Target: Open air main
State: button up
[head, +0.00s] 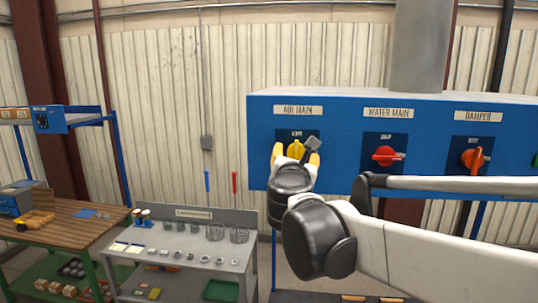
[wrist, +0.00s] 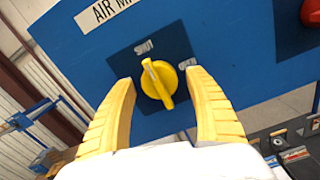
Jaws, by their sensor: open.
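The air main knob (wrist: 158,82) is a yellow round dial with a raised bar, on a dark square plate (wrist: 182,48) under the AIR MAIN label (head: 297,110). In the head view the knob (head: 295,149) is partly hidden by my gripper (head: 296,157). My gripper (wrist: 159,77) is open and empty. Its yellow fingers appear on either side of the knob, with gaps showing; I cannot tell how near the tips are to the panel.
The blue panel (head: 340,108) also carries a red water main knob (head: 385,156) and a red damper knob (head: 472,159) to the right. Below left stand a grey table (head: 190,262) with small parts and a wooden bench (head: 75,230).

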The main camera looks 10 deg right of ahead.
jog(key=c, duration=1.2)
jog(key=shift+m, duration=0.4)
jog(key=m+b, duration=0.1)
jog(key=m, duration=0.2)
jog(key=shift+m, duration=0.3)
jog(key=m+b, duration=0.1)
jog(key=m, duration=0.3)
jog(key=shift+a+r+m, duration=0.1)
jog(key=shift+m, duration=0.2)
jog(key=m+b, duration=0.1)
jog(key=m, duration=0.3)
jog(key=shift+r+m, duration=0.1)
jog(key=shift+m, duration=0.2)
jog(key=shift+r+m, duration=0.1)
jog(key=shift+m, duration=2.1)
